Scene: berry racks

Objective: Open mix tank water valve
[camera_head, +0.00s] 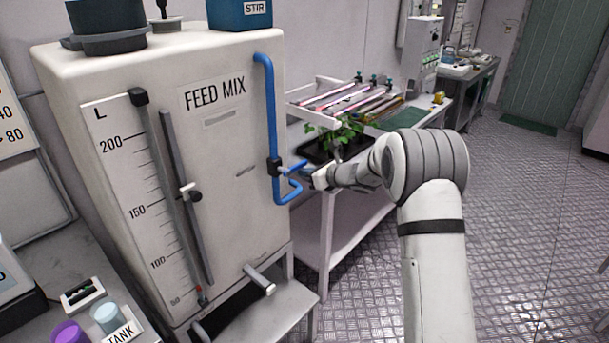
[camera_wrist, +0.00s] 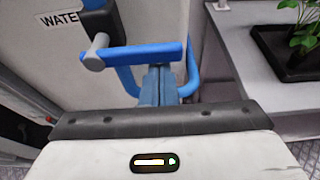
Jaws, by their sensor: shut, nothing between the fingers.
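The white mix tank (camera_head: 235,140), labelled FEED MIX, stands at the left in the head view. A blue water pipe (camera_head: 268,100) runs down its right side to a dark valve body (camera_head: 274,167). A blue valve lever (camera_head: 293,168) sticks out from the valve to the right. In the wrist view the lever (camera_wrist: 140,53) lies nearly level, with a grey pivot end at its left. My gripper (camera_wrist: 160,72) has its blue fingers shut together with nothing between them. The fingertips are right at the lever's right half; I cannot tell whether they touch it.
A white rack table (camera_head: 330,195) with a potted plant in a black tray (camera_head: 318,152) stands just behind my gripper. A grey tap (camera_head: 259,279) juts from the tank's lower front. A scale with a slider (camera_head: 189,190) is on the tank's face. The floor at the right is clear.

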